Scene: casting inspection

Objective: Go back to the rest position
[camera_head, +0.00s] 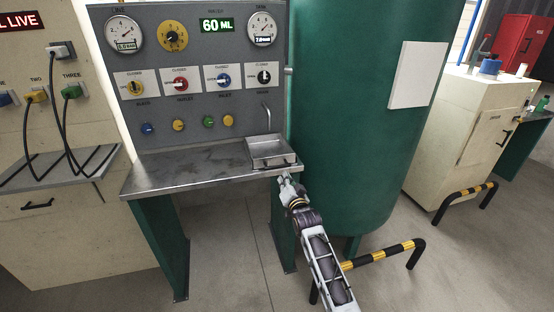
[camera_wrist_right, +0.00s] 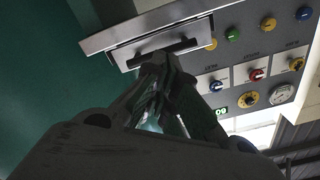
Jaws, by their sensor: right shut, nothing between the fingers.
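My right gripper (camera_head: 286,181) reaches up from the lower right in the head view. It is shut and empty, close to the front edge of the steel shelf, just below the small metal tray (camera_head: 272,163). In the right wrist view, the shut fingers (camera_wrist_right: 160,62) point at the dark handle (camera_wrist_right: 166,52) on the tray's front, and I cannot tell whether they touch it. My left gripper is not in view.
The steel shelf (camera_head: 190,170) stands on green legs under a grey panel (camera_head: 190,90) with gauges, knobs and a spout. A large green tank (camera_head: 350,130) is right of it. Black-and-yellow barriers (camera_head: 380,256) stand low at the right. Floor is open in front.

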